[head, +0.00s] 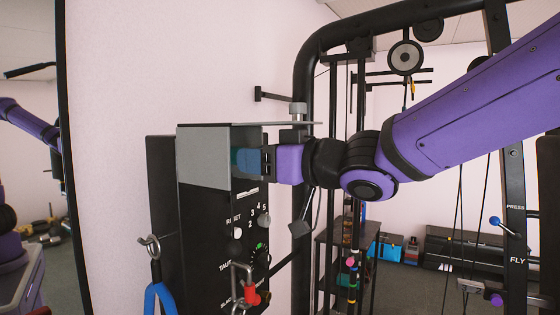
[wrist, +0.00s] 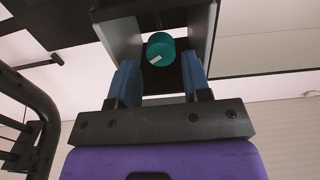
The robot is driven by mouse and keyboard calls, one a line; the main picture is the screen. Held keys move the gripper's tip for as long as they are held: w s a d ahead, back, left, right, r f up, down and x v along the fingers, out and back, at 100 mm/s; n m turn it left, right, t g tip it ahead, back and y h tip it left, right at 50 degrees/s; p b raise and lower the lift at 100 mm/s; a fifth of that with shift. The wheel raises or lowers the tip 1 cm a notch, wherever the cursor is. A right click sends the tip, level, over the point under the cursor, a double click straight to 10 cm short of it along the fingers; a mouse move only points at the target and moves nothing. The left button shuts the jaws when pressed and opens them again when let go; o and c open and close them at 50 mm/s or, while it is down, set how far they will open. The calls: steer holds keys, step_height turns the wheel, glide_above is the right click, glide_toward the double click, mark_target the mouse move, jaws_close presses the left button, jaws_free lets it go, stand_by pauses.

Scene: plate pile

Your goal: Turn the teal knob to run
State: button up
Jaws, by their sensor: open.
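The teal knob (wrist: 160,50) sits between my gripper's two blue fingers in the wrist view, with a visible gap at each side. A short white mark on its face points to the lower left. My gripper (wrist: 158,70) is open, with its fingers either side of the knob and apart from it. In the head view my gripper (head: 248,160) is at the upper part of a black and grey control box (head: 205,155) on the wall. I cannot read a run label in either view.
Lower on the box are a grey knob (head: 264,216) by numbers, a white button (head: 237,233), a dial (head: 260,257) and a red-tipped part (head: 251,294). A hook (head: 150,246) with a blue handle hangs at left. A black gym frame (head: 304,90) stands close behind my wrist.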

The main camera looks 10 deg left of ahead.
steer(key=x, duration=0.4)
steer(key=shift+a, duration=0.35)
steer(key=shift+w+a, duration=0.15)
steer(key=shift+a, duration=0.05)
steer(key=shift+d+m, duration=0.1)
steer(key=shift+m, duration=0.6)
steer(key=v, duration=1.1)
steer(key=shift+w+d+f+n+y, duration=0.15)
steer(key=shift+d+f+n+y, duration=0.05)
steer(key=shift+f+n+y, duration=0.65)
steer(key=shift+w+d+f+n+y, duration=0.1)
steer(key=shift+d+f+n+y, duration=0.1)
steer(key=shift+f+n+y, duration=0.55)
steer(key=shift+w+d+f+n+y, duration=0.15)
steer(key=shift+d+f+n+y, duration=0.05)
steer(key=shift+f+n+y, duration=0.65)
steer(key=shift+s+a+r, duration=0.1)
steer(key=shift+r, duration=0.05)
steer(key=shift+s+a+r+m+t+h, duration=0.15)
steer(key=shift+a+r+m+t, duration=0.1)
steer(key=shift+m, duration=0.4)
steer(key=shift+s+a+r+m+t+h, duration=0.15)
steer(key=shift+m+t, duration=0.1)
steer(key=shift+m, duration=0.35)
